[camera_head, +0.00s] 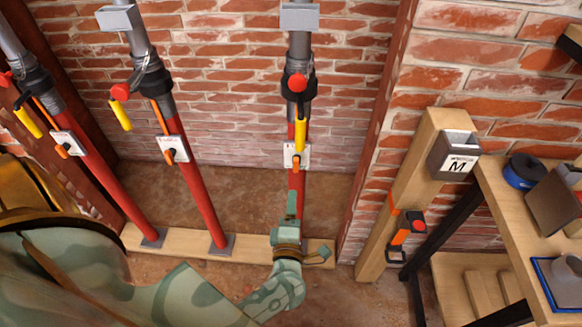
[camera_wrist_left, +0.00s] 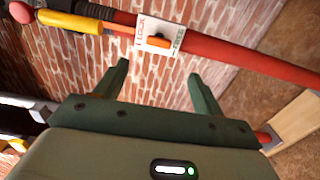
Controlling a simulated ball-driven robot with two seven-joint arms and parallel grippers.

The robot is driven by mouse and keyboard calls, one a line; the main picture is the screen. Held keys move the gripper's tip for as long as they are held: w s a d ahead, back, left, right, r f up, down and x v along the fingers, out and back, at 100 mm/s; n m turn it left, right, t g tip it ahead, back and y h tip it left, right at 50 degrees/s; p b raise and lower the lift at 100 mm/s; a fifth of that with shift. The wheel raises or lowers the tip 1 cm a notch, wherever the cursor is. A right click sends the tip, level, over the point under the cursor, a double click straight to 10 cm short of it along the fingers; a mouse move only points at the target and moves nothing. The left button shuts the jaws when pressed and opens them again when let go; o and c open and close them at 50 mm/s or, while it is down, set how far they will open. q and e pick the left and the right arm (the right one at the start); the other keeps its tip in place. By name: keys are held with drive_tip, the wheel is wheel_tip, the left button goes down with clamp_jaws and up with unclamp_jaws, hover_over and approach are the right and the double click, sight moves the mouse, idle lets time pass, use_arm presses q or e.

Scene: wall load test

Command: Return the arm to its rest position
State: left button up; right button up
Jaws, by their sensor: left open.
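My left arm (camera_head: 185,300) comes in from the lower left of the head view. Its green gripper (camera_head: 291,208) is in front of the lower part of the rightmost red-and-grey prop (camera_head: 296,185). In the left wrist view the gripper (camera_wrist_left: 160,72) is open, its two fingers apart with nothing between them. The prop's red tube (camera_wrist_left: 250,53) crosses beyond the fingertips, with its white lock/free plate (camera_wrist_left: 160,34) and orange lever (camera_wrist_left: 153,45). The prop's yellow handle (camera_wrist_left: 71,22) is at the upper left. My right gripper is not in view.
Two more props, a middle one (camera_head: 192,180) and a left one (camera_head: 95,180), stand on a wooden floor plank (camera_head: 190,246) by the brick wall (camera_head: 235,70). At right are a wooden post (camera_head: 398,205) with a box marked M (camera_head: 455,155), and a workbench (camera_head: 510,215).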

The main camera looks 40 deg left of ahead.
use_arm(q)
drive_tip(key=shift+s+d, duration=0.4)
drive_tip(key=shift+s, duration=0.2)
